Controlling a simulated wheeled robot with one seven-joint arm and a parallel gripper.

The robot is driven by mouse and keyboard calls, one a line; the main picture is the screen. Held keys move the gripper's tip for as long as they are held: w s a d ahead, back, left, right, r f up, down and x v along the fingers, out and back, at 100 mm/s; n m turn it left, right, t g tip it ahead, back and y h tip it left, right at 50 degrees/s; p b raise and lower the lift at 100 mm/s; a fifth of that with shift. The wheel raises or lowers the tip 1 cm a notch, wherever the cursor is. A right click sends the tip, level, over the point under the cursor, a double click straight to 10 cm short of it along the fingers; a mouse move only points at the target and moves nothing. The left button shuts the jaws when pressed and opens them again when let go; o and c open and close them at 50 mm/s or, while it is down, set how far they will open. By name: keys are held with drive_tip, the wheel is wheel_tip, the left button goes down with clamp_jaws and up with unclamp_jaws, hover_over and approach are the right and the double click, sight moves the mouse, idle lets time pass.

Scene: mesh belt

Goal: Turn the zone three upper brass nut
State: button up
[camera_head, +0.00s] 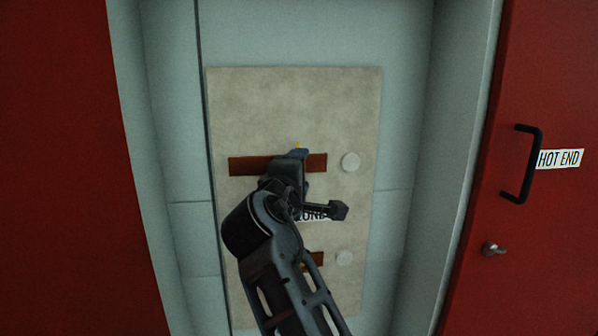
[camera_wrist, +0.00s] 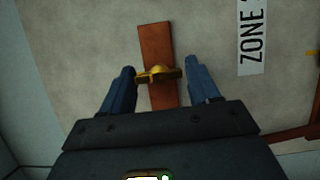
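The upper brass nut (camera_wrist: 158,74) is a yellow wing shape on a brown strip (camera_wrist: 156,42) in the wrist view. My gripper (camera_wrist: 160,72) is open, with one blue finger on each side of the nut, close to its wing ends. Whether either finger touches it I cannot tell. In the head view my gripper (camera_head: 300,168) is at the upper brown strip (camera_head: 249,166) and hides most of the nut. The label reading ZONE (camera_wrist: 252,36) is to the right in the wrist view, its number cut off. In the head view my arm partly covers the label (camera_head: 311,215).
A beige panel (camera_head: 290,105) bears both strips; the lower strip (camera_head: 316,258) is mostly behind my arm. Red doors (camera_head: 70,170) (camera_head: 550,240) flank the recess; the right has a black handle (camera_head: 530,165) and HOT END label (camera_head: 559,158).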

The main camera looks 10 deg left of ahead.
drive_tip(key=o, duration=0.3)
drive_tip(key=shift+o, duration=0.2)
drive_tip(key=s+b, duration=0.1)
drive_tip(key=s, duration=0.6)
drive_tip(key=shift+s+a, duration=0.4)
drive_tip(key=shift+a, duration=0.05)
